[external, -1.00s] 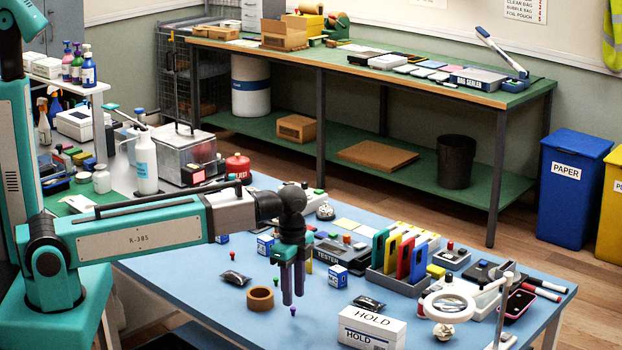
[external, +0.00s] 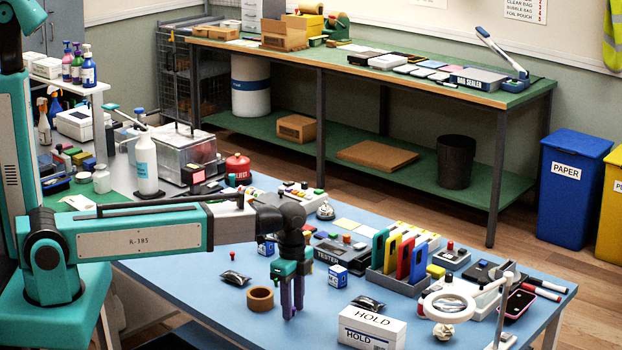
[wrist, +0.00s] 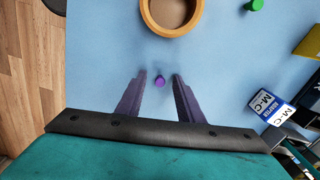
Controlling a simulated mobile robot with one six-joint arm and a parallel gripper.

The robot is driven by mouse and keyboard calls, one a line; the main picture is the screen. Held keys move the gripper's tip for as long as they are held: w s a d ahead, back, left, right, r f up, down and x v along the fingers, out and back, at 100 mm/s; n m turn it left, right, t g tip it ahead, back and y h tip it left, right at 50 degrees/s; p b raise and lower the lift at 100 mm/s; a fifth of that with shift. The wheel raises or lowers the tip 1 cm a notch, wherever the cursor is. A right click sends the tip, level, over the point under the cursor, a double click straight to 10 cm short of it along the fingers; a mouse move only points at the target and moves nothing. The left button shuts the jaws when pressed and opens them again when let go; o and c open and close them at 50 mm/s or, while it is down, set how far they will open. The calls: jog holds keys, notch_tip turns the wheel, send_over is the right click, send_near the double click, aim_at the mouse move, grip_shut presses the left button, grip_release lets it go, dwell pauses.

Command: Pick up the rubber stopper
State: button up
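A small purple piece (wrist: 160,80), which looks like the rubber stopper, stands on the blue table (wrist: 100,50). In the wrist view it lies between the fingertips of my gripper (wrist: 160,76), with clear space on both sides. My gripper is open and holds nothing. In the external view my gripper (external: 292,312) points down close to the table, and its fingers hide the purple piece.
A brown tape ring (external: 260,299) lies just left of my gripper; it also shows in the wrist view (wrist: 148,18). A small blue-and-white box (external: 338,276) stands to the right. A white HOLD box (external: 371,330) is at the front right. A black pouch (external: 235,278) lies left.

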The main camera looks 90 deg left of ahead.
grip_shut()
jog(key=shift+r, duration=0.2)
dwell(0.5)
notch_tip(320, 180, up, 10)
jog(key=b, duration=0.2)
jog(key=shift+f, duration=0.15)
dwell(0.4)
dwell(0.5)
